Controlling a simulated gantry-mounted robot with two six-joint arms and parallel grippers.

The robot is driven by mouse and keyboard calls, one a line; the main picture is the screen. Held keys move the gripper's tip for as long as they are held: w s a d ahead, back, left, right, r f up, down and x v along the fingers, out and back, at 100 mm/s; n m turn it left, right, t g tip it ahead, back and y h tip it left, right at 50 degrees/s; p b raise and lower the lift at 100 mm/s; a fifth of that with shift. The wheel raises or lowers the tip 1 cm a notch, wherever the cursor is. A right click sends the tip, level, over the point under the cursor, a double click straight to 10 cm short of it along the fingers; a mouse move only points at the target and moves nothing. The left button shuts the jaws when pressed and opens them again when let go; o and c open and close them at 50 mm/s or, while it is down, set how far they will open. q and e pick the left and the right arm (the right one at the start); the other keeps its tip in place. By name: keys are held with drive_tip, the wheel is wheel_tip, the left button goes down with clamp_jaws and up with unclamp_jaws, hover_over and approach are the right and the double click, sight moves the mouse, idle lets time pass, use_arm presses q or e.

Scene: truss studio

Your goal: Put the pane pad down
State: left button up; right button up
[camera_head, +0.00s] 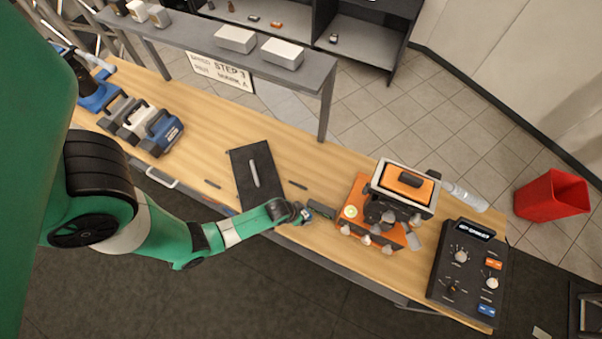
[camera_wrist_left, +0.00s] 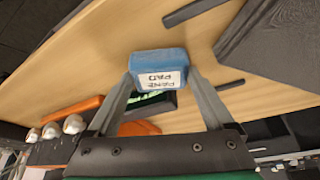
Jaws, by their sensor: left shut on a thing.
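The pane pad (camera_wrist_left: 160,60) is a small blue block with a white "PANE PAD" label in the left wrist view. My left gripper (camera_wrist_left: 162,76) is shut on it, one finger at each side. In the head view my left gripper (camera_head: 306,213) is over the front edge of the wooden table (camera_head: 215,140), between a dark board (camera_head: 247,195) and an orange device (camera_head: 353,210). The pad is mostly hidden there. I cannot tell how far the pad is above the table. My right gripper is not in view.
Small dark bars (camera_head: 298,185) lie beside the board. A black control box (camera_head: 465,277) stands at the right end, with a clear bottle (camera_head: 465,195) behind. Blue and grey cases (camera_head: 160,133) stand at the left. A raised shelf (camera_head: 200,42) runs along the back.

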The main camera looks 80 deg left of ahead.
use_arm(q)
drive_tip(key=shift+f, duration=0.1)
drive_tip(key=o, duration=1.2)
drive_tip(key=p+v, duration=0.8)
drive_tip(key=v, duration=0.4)
drive_tip(key=shift+p, duration=0.3)
